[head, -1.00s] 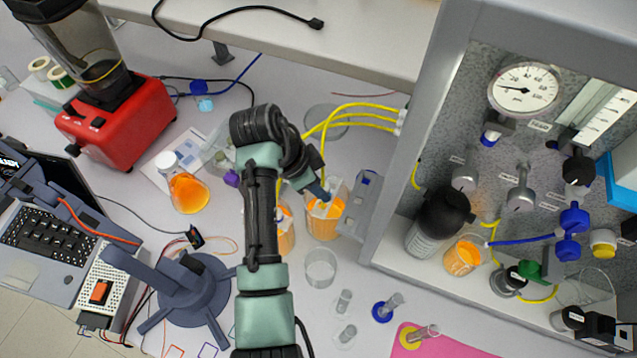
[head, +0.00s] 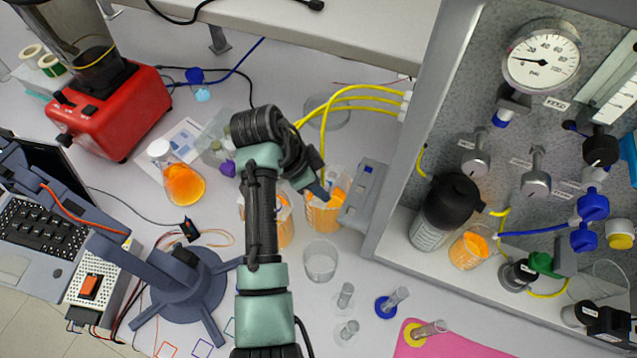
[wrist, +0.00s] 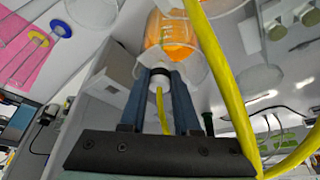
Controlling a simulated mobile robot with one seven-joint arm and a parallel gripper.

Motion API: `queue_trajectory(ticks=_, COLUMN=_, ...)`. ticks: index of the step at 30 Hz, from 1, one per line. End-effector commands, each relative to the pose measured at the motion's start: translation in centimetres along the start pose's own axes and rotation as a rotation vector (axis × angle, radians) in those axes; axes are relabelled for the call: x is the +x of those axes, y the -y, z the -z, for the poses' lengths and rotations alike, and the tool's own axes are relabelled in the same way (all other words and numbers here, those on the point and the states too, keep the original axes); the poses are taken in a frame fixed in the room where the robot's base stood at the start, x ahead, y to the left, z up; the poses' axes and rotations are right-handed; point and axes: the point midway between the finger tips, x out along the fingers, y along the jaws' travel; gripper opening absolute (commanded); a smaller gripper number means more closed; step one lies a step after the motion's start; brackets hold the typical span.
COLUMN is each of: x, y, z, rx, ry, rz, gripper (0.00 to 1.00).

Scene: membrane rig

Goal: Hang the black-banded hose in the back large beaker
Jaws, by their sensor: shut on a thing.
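My gripper (wrist: 160,80) is shut on the black-banded hose (wrist: 160,103), at a pale end fitting with a black band, between the two blue fingers. The hose's yellow tube runs back toward the wrist camera. In the head view my gripper (head: 319,191) is over the rim of a large beaker (head: 322,216) of orange liquid, beside the grey cabinet. That beaker also shows just beyond the fingertips in the wrist view (wrist: 172,35). I cannot tell whether the hose end is inside it. A second orange beaker (head: 285,225) stands to the left, partly hidden by my arm.
Yellow hoses (head: 362,98) arch from ports on the cabinet wall; one (wrist: 225,85) crosses close beside my gripper. An empty beaker (head: 320,261) and small cylinders stand in front. An orange flask (head: 183,182) and a grey stand (head: 190,285) are to the left.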

Motion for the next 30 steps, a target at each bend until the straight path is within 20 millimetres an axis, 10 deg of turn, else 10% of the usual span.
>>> queue_trajectory(ticks=25, x=0.45, y=-0.01, z=-0.17, rx=0.000, ry=0.000, rz=0.000, gripper=0.00)
queue_trajectory(ticks=26, x=0.45, y=-0.01, z=-0.17, rx=0.000, ry=0.000, rz=0.000, gripper=0.32)
queue_trajectory(ticks=30, x=0.43, y=-0.01, z=-0.16, rx=0.000, ry=0.000, rz=0.000, gripper=0.57)
